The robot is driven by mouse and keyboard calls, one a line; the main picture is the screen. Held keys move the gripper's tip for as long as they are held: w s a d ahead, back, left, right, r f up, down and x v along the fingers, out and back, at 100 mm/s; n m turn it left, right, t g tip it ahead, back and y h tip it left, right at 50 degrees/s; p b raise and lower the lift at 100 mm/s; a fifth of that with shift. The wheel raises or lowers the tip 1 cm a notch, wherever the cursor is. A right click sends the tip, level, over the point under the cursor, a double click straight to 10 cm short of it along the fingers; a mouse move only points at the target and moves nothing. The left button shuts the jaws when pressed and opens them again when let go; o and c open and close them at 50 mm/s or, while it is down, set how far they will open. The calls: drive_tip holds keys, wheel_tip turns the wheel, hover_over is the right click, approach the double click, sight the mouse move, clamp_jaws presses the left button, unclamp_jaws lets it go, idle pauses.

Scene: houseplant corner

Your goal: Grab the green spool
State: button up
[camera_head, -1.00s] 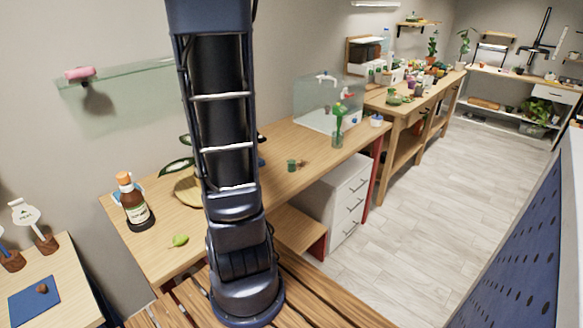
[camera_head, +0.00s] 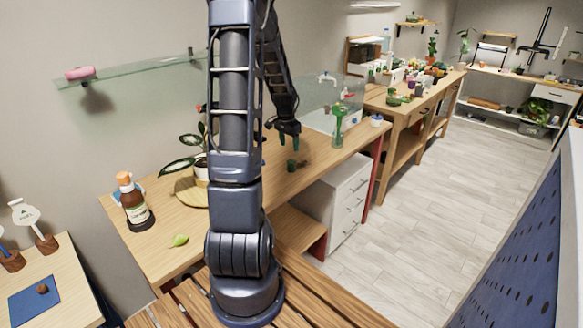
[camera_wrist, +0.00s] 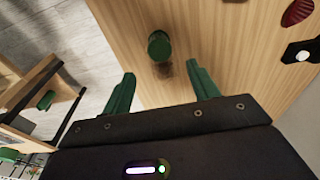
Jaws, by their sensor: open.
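The green spool (camera_head: 291,165) stands on the wooden bench top, and a small brown patch shows beside it. In the wrist view the green spool (camera_wrist: 159,45) lies beyond the fingertips, roughly midway between them and not touching. My gripper (camera_head: 289,140) is above the bench, just over the spool in the head view. In the wrist view my gripper (camera_wrist: 160,80) has its two green fingers spread apart with nothing between them.
A green vase with a plant (camera_head: 338,128) stands right of the spool, before a glass tank (camera_head: 318,105). Bench around the spool is mostly clear.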

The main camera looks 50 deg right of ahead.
sight(292, 161)
drive_tip(key=shift+d+f, duration=0.25)
drive_tip(key=shift+f, duration=1.45)
drive_tip(key=shift+d+f, duration=0.2)
drive_tip(key=shift+f, duration=1.55)
drive_tip(key=shift+d+f, duration=0.25)
drive_tip(key=shift+f, duration=1.45)
drive_tip(key=shift+c, duration=0.4)
drive_tip(key=c, duration=0.9)
drive_tip(key=shift+r, duration=0.15)
